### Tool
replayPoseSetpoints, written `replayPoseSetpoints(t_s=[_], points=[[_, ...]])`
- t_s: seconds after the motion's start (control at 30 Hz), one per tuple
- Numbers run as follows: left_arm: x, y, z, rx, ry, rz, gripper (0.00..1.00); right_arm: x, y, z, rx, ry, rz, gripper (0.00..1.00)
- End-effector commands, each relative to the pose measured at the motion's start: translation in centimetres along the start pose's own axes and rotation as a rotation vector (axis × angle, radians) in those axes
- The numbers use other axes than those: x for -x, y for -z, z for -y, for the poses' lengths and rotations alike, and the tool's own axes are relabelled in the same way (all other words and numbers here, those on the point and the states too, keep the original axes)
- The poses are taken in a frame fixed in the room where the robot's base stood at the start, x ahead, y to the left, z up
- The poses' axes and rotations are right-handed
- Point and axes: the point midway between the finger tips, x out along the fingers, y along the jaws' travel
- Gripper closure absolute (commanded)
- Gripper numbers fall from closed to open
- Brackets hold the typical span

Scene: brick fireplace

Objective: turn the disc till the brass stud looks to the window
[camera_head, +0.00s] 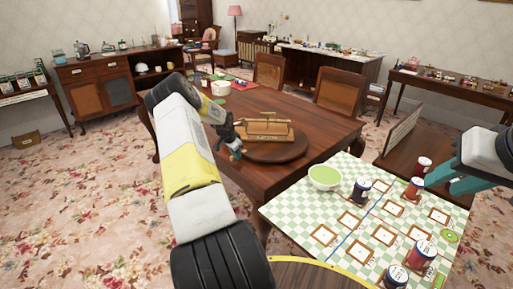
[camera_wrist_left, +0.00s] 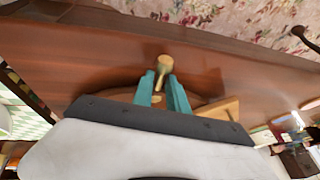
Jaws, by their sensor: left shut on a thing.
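The disc (camera_head: 290,153) is a dark round wooden board lying on the brown table, with a wooden caddy (camera_head: 263,130) on top. The brass stud (camera_wrist_left: 165,62) shows in the left wrist view as a gold-coloured knob at the disc's edge. My left gripper (camera_wrist_left: 162,80) is shut on the stud, its teal fingers on either side. In the head view my left gripper (camera_head: 235,150) is at the disc's left edge and hides the stud. My right gripper (camera_head: 440,183) is at the right, over the checked cloth; its fingers overlap in view, so its opening cannot be told.
The checked cloth (camera_head: 300,207) at the front right holds a green bowl (camera_head: 324,177), several spools and small framed cards. Chairs (camera_head: 338,92) stand behind the brown table (camera_head: 190,113). A pale strip (camera_head: 173,12) at the back left may be a window or curtain.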

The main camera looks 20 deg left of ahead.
Motion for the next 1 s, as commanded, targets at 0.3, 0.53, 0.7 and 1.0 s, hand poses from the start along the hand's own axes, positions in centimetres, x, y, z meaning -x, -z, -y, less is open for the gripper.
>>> replayPoseSetpoints(t_s=[0.3, 0.53, 0.7, 1.0], points=[[-0.13, -0.16, 0.48, -0.024, -0.01, -0.003, 1.0, 0.0, 0.0, 0.0, 0.0, 0.0, 0.0, 0.67], [-0.12, -0.15, 0.49, -0.025, -0.011, -0.003, 1.0, 0.0, 0.0, 0.0, 0.0, 0.0, 0.0, 0.67], [-0.12, -0.14, 0.49, -0.024, -0.01, -0.003, 0.72, 0.0, 0.0, 0.0, 0.0, 0.0, 0.0, 0.67], [-0.09, -0.04, 0.46, -0.025, -0.01, -0.005, 0.68, 0.0, 0.0, 0.0, 0.0, 0.0, 0.0, 0.67]])
